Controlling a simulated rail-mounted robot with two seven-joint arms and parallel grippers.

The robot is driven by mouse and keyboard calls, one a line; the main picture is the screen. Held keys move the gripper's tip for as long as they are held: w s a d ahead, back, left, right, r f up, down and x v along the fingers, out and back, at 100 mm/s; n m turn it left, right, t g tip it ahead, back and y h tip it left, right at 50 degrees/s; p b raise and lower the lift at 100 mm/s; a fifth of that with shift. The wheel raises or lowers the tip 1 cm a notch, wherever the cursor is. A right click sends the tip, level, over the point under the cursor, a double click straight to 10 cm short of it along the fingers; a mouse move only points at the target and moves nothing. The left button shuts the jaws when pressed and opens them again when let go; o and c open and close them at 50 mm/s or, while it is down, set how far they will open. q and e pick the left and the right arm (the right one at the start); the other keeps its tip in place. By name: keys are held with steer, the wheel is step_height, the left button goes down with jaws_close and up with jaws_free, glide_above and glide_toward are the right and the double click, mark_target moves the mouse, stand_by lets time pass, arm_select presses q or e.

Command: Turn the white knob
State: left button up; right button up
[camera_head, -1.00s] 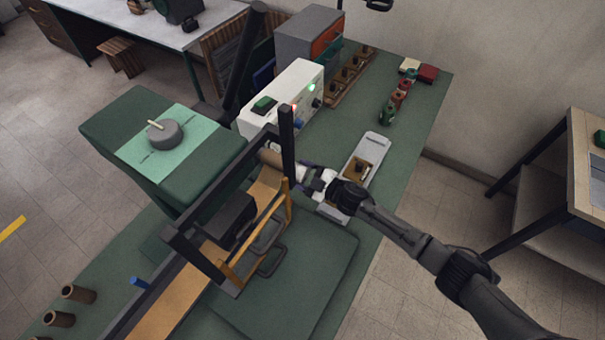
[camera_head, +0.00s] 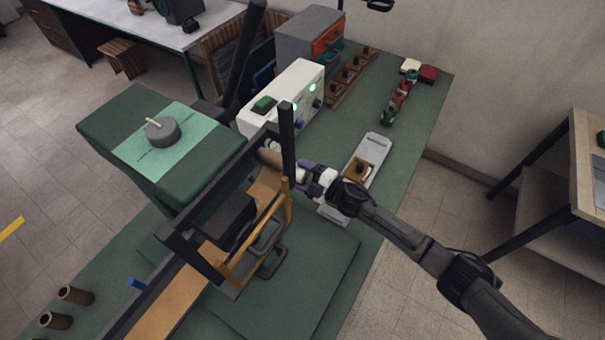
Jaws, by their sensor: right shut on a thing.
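The white knob (camera_head: 299,172) shows only as a small pale patch at the right end of a tan roller (camera_head: 270,157) on the dark frame. My right gripper (camera_head: 306,173) reaches in from the right and is shut on the knob, covering most of it. Its purple and white parts show beside the dark upright post. The knob's exact angle is hidden. My left gripper is not in view.
A dark upright post (camera_head: 287,135) stands close to my right gripper. A white box (camera_head: 290,92) with green lights is behind it.

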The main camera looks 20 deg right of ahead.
steer(key=o, duration=0.9)
steer(key=shift+s, duration=0.1)
steer(key=shift+b+v, duration=0.35)
steer(key=shift+v, duration=6.55)
